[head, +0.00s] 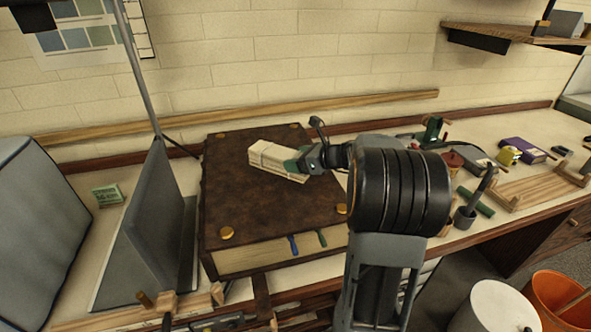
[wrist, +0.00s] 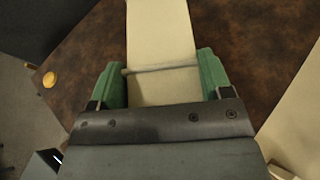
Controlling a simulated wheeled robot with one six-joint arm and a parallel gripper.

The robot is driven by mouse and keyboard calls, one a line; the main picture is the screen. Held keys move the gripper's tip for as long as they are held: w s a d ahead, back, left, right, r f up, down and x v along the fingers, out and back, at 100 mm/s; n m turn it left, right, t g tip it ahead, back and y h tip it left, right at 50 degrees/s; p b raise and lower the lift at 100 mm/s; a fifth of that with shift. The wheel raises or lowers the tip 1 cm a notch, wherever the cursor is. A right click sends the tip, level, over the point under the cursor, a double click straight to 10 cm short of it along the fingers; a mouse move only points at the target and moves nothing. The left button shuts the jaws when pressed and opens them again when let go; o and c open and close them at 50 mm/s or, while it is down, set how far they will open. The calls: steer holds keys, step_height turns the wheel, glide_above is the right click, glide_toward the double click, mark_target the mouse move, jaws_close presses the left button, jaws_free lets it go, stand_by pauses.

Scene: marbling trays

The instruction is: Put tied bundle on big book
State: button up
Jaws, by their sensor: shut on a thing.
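The tied bundle (head: 274,157) is a cream stack with a cord around it, over the upper middle of the big book's cover. The big book (head: 232,200) is brown with gold corner studs and lies flat on the bench. My gripper (head: 304,163) is shut on the right end of the bundle. The book's brown cover (wrist: 255,50) is beneath. I cannot tell whether the bundle touches the cover.
A grey upright panel (head: 150,220) stands close to the book's left side. A small green box (head: 107,195) lies farther left. Jars, a mortar-like cup (head: 465,217) and a wooden rack (head: 540,185) crowd the bench to the right. The book's front cover area is bare.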

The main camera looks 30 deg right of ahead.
steer(key=shift+w+a+f, duration=0.15)
steer(key=shift+w+f, duration=0.1)
steer(key=shift+f, duration=0.05)
step_height(320, 180, down, 2)
steer(key=shift+w+f, duration=0.15)
steer(key=shift+f, duration=0.5)
steer(key=shift+f, duration=0.1)
steer(key=shift+f+b, duration=0.15)
steer(key=shift+b, duration=0.15)
steer(key=o, duration=1.2)
